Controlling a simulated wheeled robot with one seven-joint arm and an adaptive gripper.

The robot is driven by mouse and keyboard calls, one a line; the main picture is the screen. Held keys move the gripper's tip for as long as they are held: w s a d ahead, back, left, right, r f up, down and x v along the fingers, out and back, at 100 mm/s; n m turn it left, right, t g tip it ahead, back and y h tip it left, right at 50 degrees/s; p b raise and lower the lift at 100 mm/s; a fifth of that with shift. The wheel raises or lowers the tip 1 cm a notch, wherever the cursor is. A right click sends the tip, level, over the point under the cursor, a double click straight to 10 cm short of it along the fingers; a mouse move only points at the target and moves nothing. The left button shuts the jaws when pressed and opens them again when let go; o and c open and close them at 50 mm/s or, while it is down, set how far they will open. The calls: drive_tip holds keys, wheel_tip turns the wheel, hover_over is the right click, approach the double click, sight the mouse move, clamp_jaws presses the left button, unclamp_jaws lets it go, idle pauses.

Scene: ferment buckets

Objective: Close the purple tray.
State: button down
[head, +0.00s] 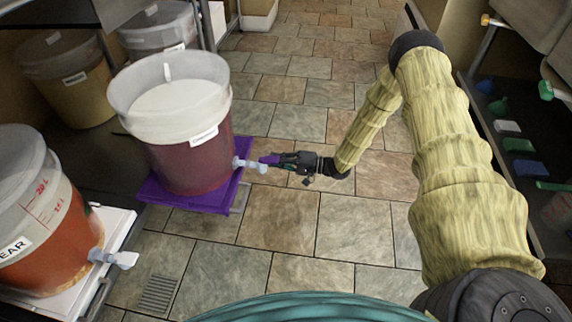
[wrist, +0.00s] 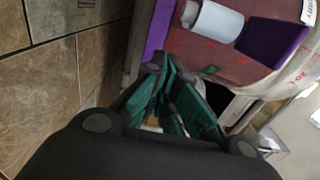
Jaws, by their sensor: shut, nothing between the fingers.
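The purple tray (head: 193,200) is pulled out from the dark shelf on the left, over the tiled floor. A lidded bucket of dark red liquid (head: 190,160) stands upright on it, with a white spigot (head: 250,165) facing right. My gripper (head: 280,160) is shut and empty just right of the spigot. A purple piece (head: 270,158) shows by its tip; whether they touch is unclear. In the wrist view, my green-padded fingers (wrist: 172,105) are near the tray's purple edge (wrist: 157,32), below the white spigot (wrist: 216,20) and a flat purple piece (wrist: 272,42).
An orange-red bucket (head: 50,235) stands on a white tray (head: 112,222) at the near left. A tan bucket (head: 75,95) and another bucket (head: 158,30) stand behind. A dark rack with small coloured items (head: 520,146) is on the right. Tiled floor (head: 285,222) lies clear between.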

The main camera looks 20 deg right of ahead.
sight(247, 156)
drive_tip(key=b+x, duration=0.3)
drive_tip(key=x, duration=0.3)
drive_tip(key=shift+w+a+f, duration=0.1)
drive_tip(key=shift+f, duration=0.1)
drive_tip(key=shift+b+x, duration=0.35)
drive_tip(key=shift+x, duration=0.45)
drive_tip(key=shift+a+r, duration=0.1)
drive_tip(key=shift+r, duration=0.1)
